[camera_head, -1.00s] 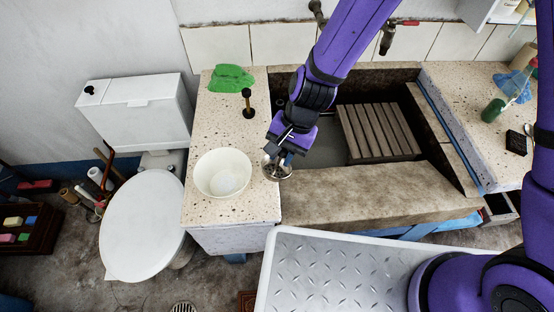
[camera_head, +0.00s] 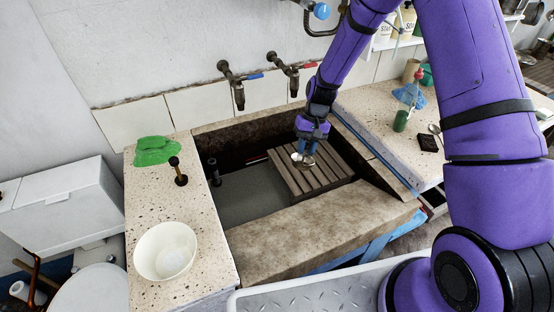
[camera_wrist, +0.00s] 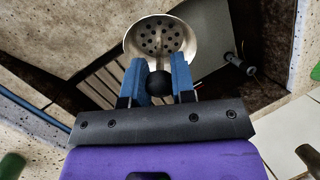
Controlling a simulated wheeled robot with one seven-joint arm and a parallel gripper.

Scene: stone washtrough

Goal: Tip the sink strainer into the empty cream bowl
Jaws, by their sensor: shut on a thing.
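My gripper (camera_head: 306,148) is shut on the knob of the sink strainer (camera_head: 301,160), a small metal cup. They are over the slatted wooden rack in the trough, well right of the bowl. In the wrist view the blue fingers (camera_wrist: 158,80) close around the dark knob, and the strainer (camera_wrist: 143,39) shows its holed floor. I see no scraps in it. The cream bowl (camera_head: 146,238) stands upright on the left speckled ledge. A pale round patch (camera_head: 172,262) shows at its bottom; I cannot tell whether it is contents or the bowl's floor.
The slatted rack (camera_head: 283,172) lies in the stone trough (camera_head: 320,232). A dark upright plunger-like piece (camera_head: 179,171) and a green cloth (camera_head: 156,150) are on the left ledge. Two taps (camera_head: 238,92) stick out from the wall. A green bottle (camera_head: 401,121) stands at right.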

